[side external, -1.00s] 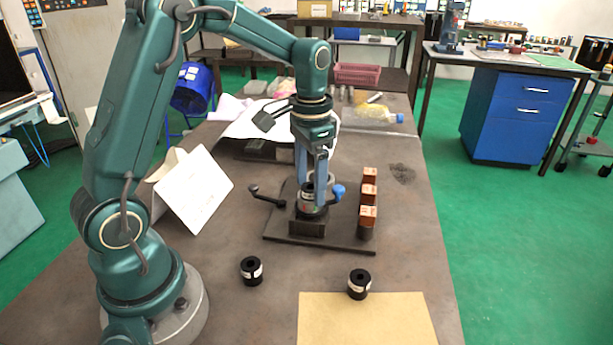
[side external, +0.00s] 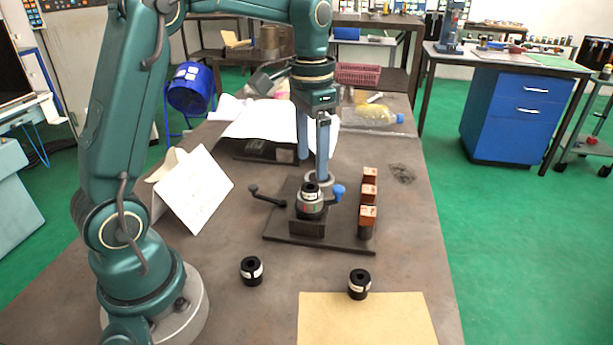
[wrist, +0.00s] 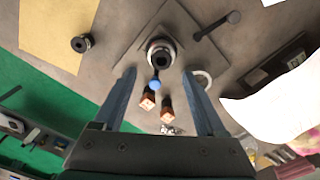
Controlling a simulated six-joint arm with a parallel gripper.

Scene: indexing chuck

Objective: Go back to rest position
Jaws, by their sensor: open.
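My gripper (side external: 314,168) is open and empty, raised above and behind the chuck. Its two blue-grey fingers point down and also show spread apart in the wrist view (wrist: 163,90). The indexing chuck (side external: 309,209) stands on a dark square plate (side external: 348,246) and has a blue-knobbed lever and a black-knobbed lever. A black ring-shaped part (side external: 311,190) sits upright in the top of the chuck. It also shows from above in the wrist view (wrist: 161,56). The fingertips are apart from it.
Several copper-topped blocks (side external: 368,213) stand along the plate's right side. Two black cylinders, left (side external: 251,270) and right (side external: 359,284), stand at the front, the right one at the tan sheet's (side external: 365,320) edge. A white card (side external: 197,190) leans at left.

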